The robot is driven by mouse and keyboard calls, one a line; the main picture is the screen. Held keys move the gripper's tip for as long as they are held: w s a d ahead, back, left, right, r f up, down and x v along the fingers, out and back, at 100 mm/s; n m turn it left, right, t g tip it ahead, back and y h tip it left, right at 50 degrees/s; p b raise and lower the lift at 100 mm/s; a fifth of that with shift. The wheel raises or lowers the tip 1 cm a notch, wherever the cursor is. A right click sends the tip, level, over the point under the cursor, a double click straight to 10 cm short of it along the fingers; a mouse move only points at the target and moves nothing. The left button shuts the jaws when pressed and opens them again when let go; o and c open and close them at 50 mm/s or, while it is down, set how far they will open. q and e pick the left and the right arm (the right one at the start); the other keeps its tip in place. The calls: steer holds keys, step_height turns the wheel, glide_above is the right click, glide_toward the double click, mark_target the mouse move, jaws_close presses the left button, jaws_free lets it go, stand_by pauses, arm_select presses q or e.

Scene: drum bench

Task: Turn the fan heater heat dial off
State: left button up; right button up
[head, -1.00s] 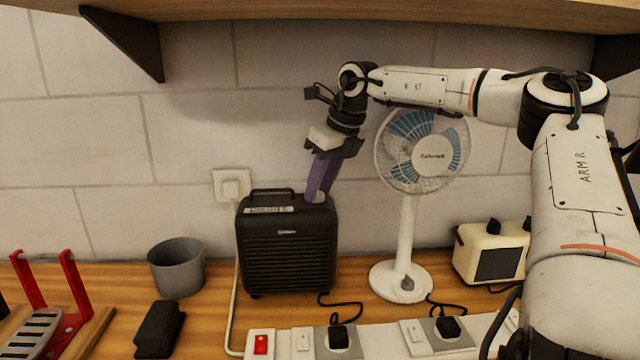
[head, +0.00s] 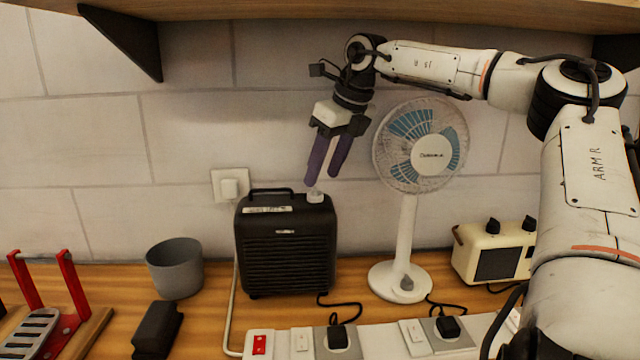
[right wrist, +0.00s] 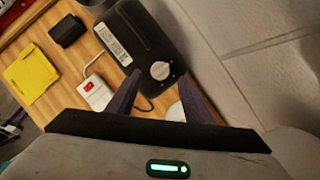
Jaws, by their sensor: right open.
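The black fan heater (head: 286,250) stands on the wooden bench against the tiled wall. Its pale round heat dial (head: 315,196) is on the right part of its top. In the right wrist view the dial (right wrist: 160,70) shows a raised grip bar, but its setting is too small to read. My right gripper (head: 325,180) is open, its purple fingers pointing down just above the dial and apart from it. In the right wrist view the fingers (right wrist: 157,92) appear spread, with the dial seen between and beyond them. My left gripper is not in view.
A white desk fan (head: 409,225) stands close right of the heater, beside my right arm. A grey cup (head: 176,268) is at its left. A white power strip (head: 385,345) runs in front, and a wooden shelf (head: 330,10) hangs above.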

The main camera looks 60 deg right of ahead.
mark_target(319, 194)
steer(key=shift+v, duration=1.6)
steer(key=p+x, duration=0.1)
steer(key=x, duration=0.6)
steer(key=shift+f, duration=0.25)
steer(key=shift+w+f+b, duration=0.1)
steer(key=shift+f+b, duration=0.1)
steer(key=shift+b, duration=0.15)
steer(key=shift+r+m, duration=0.15)
steer(key=shift+m, duration=0.25)
